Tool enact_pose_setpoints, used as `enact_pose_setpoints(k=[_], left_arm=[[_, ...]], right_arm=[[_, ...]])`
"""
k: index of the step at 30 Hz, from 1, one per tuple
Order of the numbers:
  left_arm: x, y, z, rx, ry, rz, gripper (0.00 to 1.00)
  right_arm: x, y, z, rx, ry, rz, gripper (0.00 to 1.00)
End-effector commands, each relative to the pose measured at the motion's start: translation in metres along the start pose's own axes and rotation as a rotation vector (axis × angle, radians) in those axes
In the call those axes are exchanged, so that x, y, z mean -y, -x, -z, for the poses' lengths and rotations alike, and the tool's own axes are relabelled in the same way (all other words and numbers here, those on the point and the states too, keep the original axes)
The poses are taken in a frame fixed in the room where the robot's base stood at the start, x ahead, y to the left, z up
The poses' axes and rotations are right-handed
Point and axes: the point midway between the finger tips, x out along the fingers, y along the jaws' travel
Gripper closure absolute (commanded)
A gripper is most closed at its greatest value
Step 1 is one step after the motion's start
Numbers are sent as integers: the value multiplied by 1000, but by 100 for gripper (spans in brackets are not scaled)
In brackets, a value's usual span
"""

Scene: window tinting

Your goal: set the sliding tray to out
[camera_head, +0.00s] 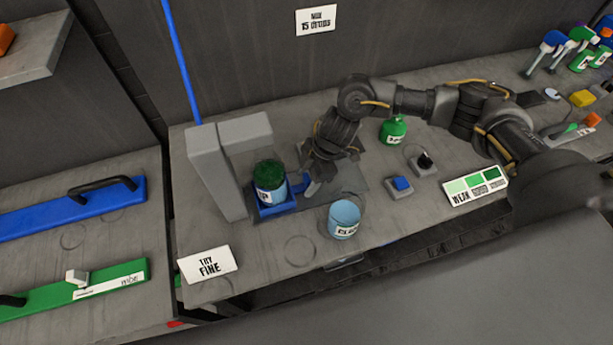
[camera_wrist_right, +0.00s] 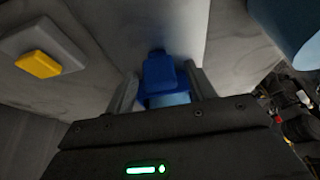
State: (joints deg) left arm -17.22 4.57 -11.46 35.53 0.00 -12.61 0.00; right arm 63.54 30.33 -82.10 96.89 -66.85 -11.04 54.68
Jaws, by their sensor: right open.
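The sliding tray (camera_head: 283,209) is a small blue holder at the foot of a grey block stand. A jar with dark green contents (camera_head: 269,183) stands in it. My right gripper (camera_head: 312,188) is open, pointing down just to the right of the tray and partly hiding that side. In the right wrist view, a blue handle (camera_wrist_right: 160,75) lies between the two open fingers of the right gripper (camera_wrist_right: 163,92). I cannot tell whether the fingers touch it. My left gripper is not in view.
A light blue cup (camera_head: 343,219) stands close to the right gripper, in front. A blue button (camera_head: 400,185), a dark switch (camera_head: 424,162) and a green bottle (camera_head: 393,130) are to the right. The "TRY FINE" card (camera_head: 208,264) is at the front left.

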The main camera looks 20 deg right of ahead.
Motion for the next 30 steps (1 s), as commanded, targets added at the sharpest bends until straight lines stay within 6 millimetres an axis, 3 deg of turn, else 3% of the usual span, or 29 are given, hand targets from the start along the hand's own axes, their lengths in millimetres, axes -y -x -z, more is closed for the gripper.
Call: enact_pose_setpoints(k=[4,16,23,30], left_arm=[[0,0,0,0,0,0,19],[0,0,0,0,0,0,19],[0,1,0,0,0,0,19],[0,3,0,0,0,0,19]], right_arm=[[0,0,0,0,0,0,48],[0,0,0,-1,0,0,100],[0,4,-7,-1,-3,0,100],[-1,19,-44,0,-5,-1,100]])
